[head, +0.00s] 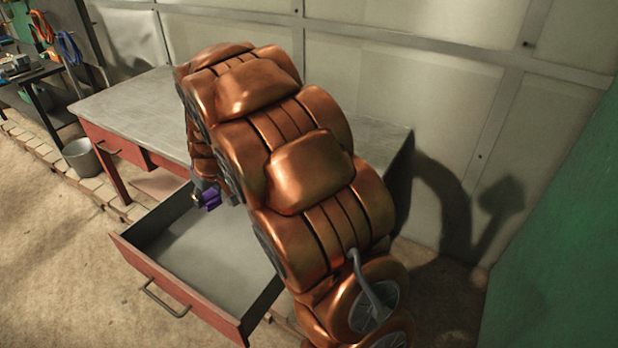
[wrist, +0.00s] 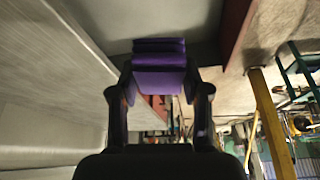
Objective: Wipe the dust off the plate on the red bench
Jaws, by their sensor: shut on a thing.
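The red bench (head: 132,105) has a grey top and stands against the wall. Its large drawer (head: 150,262) is pulled open at the front, and the grey floor that shows is bare. My gripper (head: 203,190) is beside the bench's front edge, over the back of the open drawer. It is shut on a purple block (head: 210,199), which looks like a sponge. In the wrist view the purple block (wrist: 160,80) sits between both fingers of my gripper (wrist: 160,92). I see no plate; my copper arm hides much of the bench top.
A grey bucket (head: 82,158) stands on the floor left of the bench. A dark workbench (head: 38,80) with tools and hanging hoses is at the far left. A green panel (head: 560,240) stands at the right. The floor at front left is clear.

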